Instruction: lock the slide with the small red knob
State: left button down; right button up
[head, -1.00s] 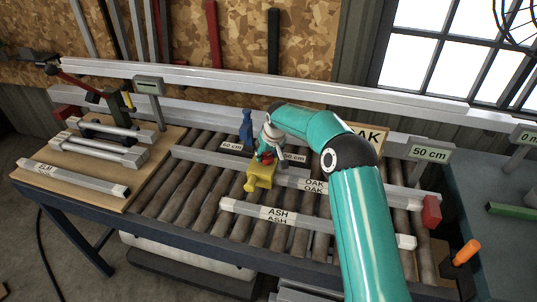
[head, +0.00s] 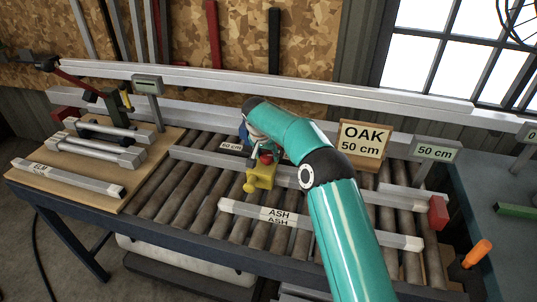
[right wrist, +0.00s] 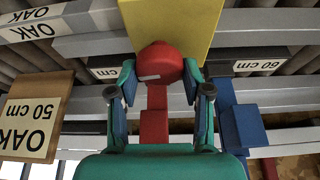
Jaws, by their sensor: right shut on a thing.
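A yellow slide block (head: 260,178) sits on a grey rail on the roller table. It also shows at the top of the right wrist view (right wrist: 166,22). The small red knob (right wrist: 158,62) is against the yellow block, with a red stem below it in the right wrist view. My right gripper (right wrist: 160,80) has its teal fingers on both sides of the knob and is shut on it. In the head view my right gripper (head: 262,150) largely hides the knob and a blue part behind it. My left gripper is not in view.
An OAK 50 cm sign (head: 362,140) stands behind my right arm. An ASH bar (head: 320,225) lies in front of the slide. A wooden board (head: 60,185) with several metal bars is at left. A red stop (head: 438,213) is at right.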

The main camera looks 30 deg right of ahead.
jog(key=shift+w+a+m+g+p, duration=0.1)
jog(key=shift+m+g+p, duration=0.2)
jog(key=shift+m, duration=0.5)
jog(key=o, duration=1.2)
jog(key=shift+c, duration=0.2)
jog(key=v, duration=1.2)
jog(key=shift+a, duration=0.2)
jog(key=shift+f, duration=0.15)
